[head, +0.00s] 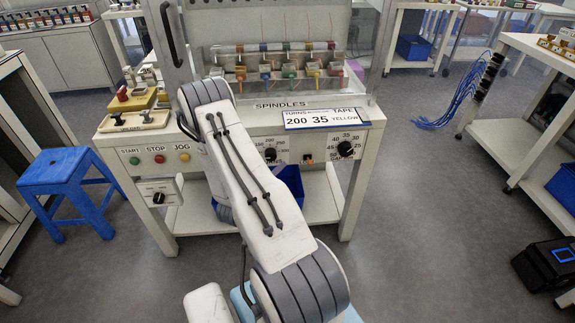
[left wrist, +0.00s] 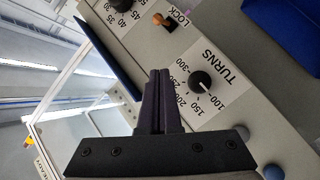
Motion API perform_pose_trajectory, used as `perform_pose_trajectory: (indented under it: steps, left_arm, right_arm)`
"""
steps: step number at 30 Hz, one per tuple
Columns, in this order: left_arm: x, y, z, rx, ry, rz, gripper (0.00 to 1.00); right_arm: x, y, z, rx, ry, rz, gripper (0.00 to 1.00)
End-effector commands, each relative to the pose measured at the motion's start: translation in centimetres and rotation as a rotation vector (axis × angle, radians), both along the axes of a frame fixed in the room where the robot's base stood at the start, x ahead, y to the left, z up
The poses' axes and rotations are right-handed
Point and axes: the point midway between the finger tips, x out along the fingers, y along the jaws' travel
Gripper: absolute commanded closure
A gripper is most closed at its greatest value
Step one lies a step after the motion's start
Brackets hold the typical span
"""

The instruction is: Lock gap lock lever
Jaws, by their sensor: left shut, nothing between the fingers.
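The lock lever (left wrist: 160,20) is a small orange-brown handle on a black base, beside the LOCK label on the machine's front panel. In the head view the lever (head: 307,157) shows as a small orange spot between the two dials. My left gripper (left wrist: 160,75) is shut and empty in the left wrist view, its tips near the panel, apart from the lever and nearer the TURNS dial (left wrist: 201,82). In the head view my own arm hides that gripper. My right gripper is not in view.
A second dial (head: 345,149) sits right of the lever. A card (head: 326,118) reading 200, 35, yellow lies above the panel. Start, stop and jog buttons (head: 159,158) are at the left.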

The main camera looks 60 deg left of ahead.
Motion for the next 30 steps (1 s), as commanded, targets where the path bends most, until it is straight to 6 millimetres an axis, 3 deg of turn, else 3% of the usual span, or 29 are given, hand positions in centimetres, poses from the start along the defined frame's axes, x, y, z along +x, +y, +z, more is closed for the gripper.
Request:
perform_pose_trajectory:
  steps: [4,14,16,19,22,26,30]
  left_arm:
    - [-1.2,-0.6,0.7,-0.001,0.000,0.002,1.00]
    - [-1.4,-0.8,0.8,0.001,0.000,-0.002,1.00]
    - [-1.3,-0.8,0.8,0.001,0.002,-0.003,1.00]
    - [-0.2,-1.0,0.9,0.008,0.032,-0.027,1.00]
    - [2.9,-1.7,1.1,0.033,0.124,-0.095,1.00]
    - [9.2,-4.3,1.8,0.102,0.326,-0.238,1.00]
    - [15.8,-9.6,3.4,0.208,0.559,-0.406,1.00]
  right_arm:
    - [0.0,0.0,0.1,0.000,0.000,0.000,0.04]
    - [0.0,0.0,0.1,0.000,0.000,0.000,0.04]
    - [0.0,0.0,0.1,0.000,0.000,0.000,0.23]
    - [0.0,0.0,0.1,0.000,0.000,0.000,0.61]
    - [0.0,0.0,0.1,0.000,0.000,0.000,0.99]
    - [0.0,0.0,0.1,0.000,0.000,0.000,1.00]
    - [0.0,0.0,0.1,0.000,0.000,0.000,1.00]
